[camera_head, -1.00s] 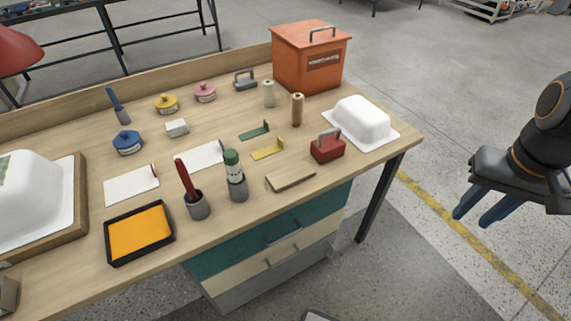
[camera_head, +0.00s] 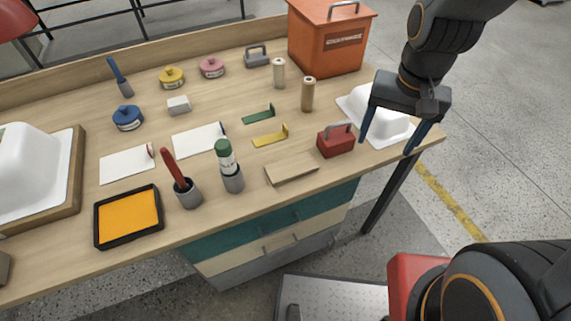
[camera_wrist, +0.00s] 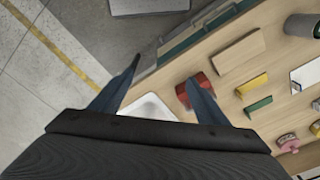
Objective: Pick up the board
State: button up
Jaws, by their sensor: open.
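The board is a small flat tan wooden piece (camera_head: 292,173) lying near the front edge of the workbench, left of the red block with a grey handle (camera_head: 336,141). It also shows in the wrist view (camera_wrist: 238,48) near the upper right. My gripper (camera_head: 385,145) is open and empty, over the right end of the bench by the white tub shell. It is to the right of the board and apart from it. In the wrist view my open fingers (camera_wrist: 155,90) spread on either side of the white shell, the right finger overlapping the red block.
The bench (camera_head: 240,105) also holds yellow (camera_head: 270,137) and green (camera_head: 258,114) brackets, a green-capped bottle in a cup (camera_head: 228,165), a brush in a cup (camera_head: 185,185) and an orange tray (camera_head: 128,217). An orange bin (camera_head: 325,45) stands behind. The white shell (camera_head: 385,120) sits at right.

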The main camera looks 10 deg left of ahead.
jog(key=w+a+f+m, duration=0.2)
jog(key=a+m, duration=0.3)
jog(key=a, duration=0.6)
jog(key=m, duration=0.4)
send_near(292, 167)
jog(key=shift+w+a+f+g, duration=0.15)
jog(key=shift+w+a+g, duration=0.2)
jog(key=shift+w+g, duration=0.05)
jog(key=shift+a+f, duration=0.1)
jog(key=shift+f, duration=0.5)
jog(key=shift+d+f+p, duration=0.15)
jog(key=shift+f+p, duration=0.25)
jog(key=shift+f, duration=1.25)
jog(key=shift+d+f+p, duration=0.15)
jog(key=shift+f+p, duration=0.2)
jog(key=shift+f, duration=1.3)
jog(key=shift+c, duration=0.5)
jog(key=c, duration=1.1)
